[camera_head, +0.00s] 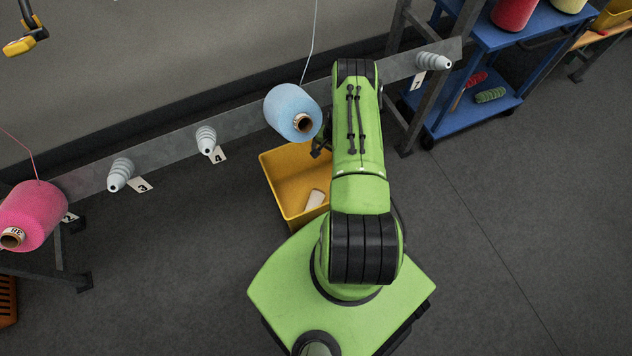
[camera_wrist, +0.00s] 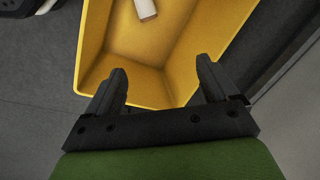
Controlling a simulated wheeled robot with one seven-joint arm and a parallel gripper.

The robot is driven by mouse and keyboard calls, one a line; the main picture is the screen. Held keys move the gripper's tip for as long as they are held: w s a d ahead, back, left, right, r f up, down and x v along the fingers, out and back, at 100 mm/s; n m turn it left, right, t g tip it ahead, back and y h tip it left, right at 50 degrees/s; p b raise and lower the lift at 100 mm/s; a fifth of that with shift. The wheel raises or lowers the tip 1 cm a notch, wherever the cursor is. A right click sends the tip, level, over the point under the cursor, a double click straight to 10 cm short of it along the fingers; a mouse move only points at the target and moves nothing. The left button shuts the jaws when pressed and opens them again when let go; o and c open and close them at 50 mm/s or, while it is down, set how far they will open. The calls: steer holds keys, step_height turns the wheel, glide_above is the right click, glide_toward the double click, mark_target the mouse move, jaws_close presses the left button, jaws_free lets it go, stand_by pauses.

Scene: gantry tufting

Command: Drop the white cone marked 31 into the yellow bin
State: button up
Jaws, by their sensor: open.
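The yellow bin (camera_head: 276,180) stands on the floor below the rail, left of my arm. It fills the upper middle of the wrist view (camera_wrist: 185,75). A small white piece (camera_head: 315,199) lies on its side inside the bin. It also shows in the wrist view (camera_wrist: 146,9), partly cut off by the top edge. No number can be read on it, so I cannot tell whether it is the cone marked 31. My gripper (camera_wrist: 161,78) is open and empty, with its fingers over the bin's rim. In the head view it is mostly hidden behind my arm.
A grey rail (camera_head: 170,150) carries a pink cone (camera_head: 35,212), a light-blue cone (camera_head: 289,108) close to my gripper, and bare pegs with number tags. A blue trolley (camera_head: 477,118) stands at the right. The floor at lower right is clear.

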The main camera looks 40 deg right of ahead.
steer(key=r, duration=0.2)
steer(key=r+p, duration=0.1)
steer(key=r, duration=0.1)
steer(key=s+r, duration=0.1)
steer(key=r, duration=0.1)
steer(key=shift+d, duration=0.2)
steer(key=shift+f, duration=0.1)
